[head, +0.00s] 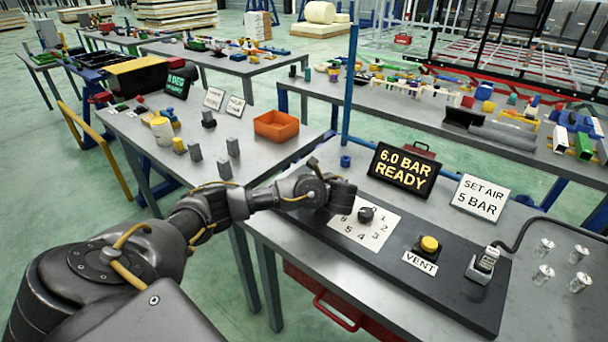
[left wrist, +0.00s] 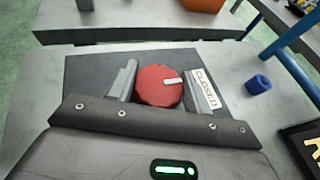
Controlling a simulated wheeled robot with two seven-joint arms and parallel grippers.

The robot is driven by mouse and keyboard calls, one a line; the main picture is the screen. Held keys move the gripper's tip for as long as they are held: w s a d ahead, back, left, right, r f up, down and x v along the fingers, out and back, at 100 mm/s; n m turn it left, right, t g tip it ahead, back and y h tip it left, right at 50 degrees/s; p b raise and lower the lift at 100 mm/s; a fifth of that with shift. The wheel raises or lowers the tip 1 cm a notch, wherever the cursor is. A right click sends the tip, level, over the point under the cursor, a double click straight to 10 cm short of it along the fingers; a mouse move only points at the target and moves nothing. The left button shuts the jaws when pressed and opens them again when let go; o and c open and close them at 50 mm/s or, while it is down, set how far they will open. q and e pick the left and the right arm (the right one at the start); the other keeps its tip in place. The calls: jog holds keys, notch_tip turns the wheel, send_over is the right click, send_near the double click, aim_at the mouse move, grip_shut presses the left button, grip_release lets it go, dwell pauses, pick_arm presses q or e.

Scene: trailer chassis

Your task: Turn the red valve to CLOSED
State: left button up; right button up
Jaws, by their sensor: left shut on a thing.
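The red valve (left wrist: 158,90) is a round knob with a white pointer mark that points right, toward the CLOSED label (left wrist: 208,88). The label lies just right of the valve, partly behind a finger. My left gripper (left wrist: 161,72) has a finger on each side of the valve and is shut on it. In the head view my left gripper (head: 338,197) is at the left end of the dark panel (head: 440,285), and it hides the valve there. My right gripper is in neither view.
Right of my gripper are a black dial (head: 366,214) on a numbered plate, a yellow VENT button (head: 429,244) and a grey switch (head: 486,260).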

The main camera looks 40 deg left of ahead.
pick_arm(q)
jog(key=shift+f, duration=0.1)
dwell(0.3)
jog(key=o, duration=1)
jog(key=shift+c, duration=0.2)
jog(key=p+v, duration=0.3)
jog(key=p, duration=0.1)
jog(key=p+v, duration=0.3)
jog(key=p, duration=0.2)
jog(key=p+v, duration=0.3)
jog(key=p, duration=0.2)
jog(key=shift+d+r, duration=0.15)
jog(key=shift+r, duration=0.25)
jog(key=shift+s+d+p, duration=0.25)
jog(key=shift+d+p, duration=0.4)
jog(key=shift+p, duration=0.3)
jog(key=shift+d+f, duration=0.15)
